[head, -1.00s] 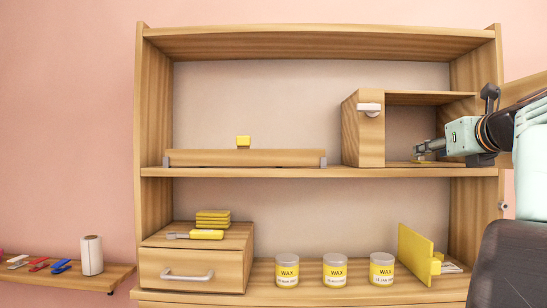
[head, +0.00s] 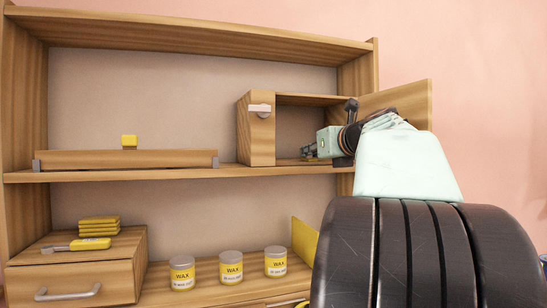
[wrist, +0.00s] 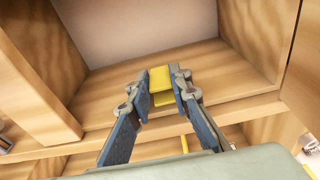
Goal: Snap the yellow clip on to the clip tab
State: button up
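My gripper (wrist: 162,88) is inside the open wooden cubby (head: 257,135) on the upper shelf. In the wrist view its two fingers stand on either side of a small yellow piece with an upper and a lower part, which looks like the yellow clip (wrist: 160,78). The fingers appear closed on it, just above the cubby floor. In the head view the gripper (head: 309,152) is small and the clip in it is hard to make out. A yellow block (head: 129,141) shows above the wooden board on the same shelf; I cannot tell whether it is the clip tab.
The cubby door (head: 405,100) stands open to the right, behind my arm. A wooden board (head: 125,160) lies on the upper shelf. Below are a drawer unit (head: 75,280) with stacked yellow pieces (head: 99,226), wax jars (head: 231,267) and a yellow panel (head: 303,242).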

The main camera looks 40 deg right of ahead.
grip_shut()
jog(key=shift+r, duration=0.15)
jog(key=shift+r+p, duration=0.45)
jog(key=shift+r, duration=1.2)
jog(key=shift+o, duration=0.8)
grip_release()
grip_shut()
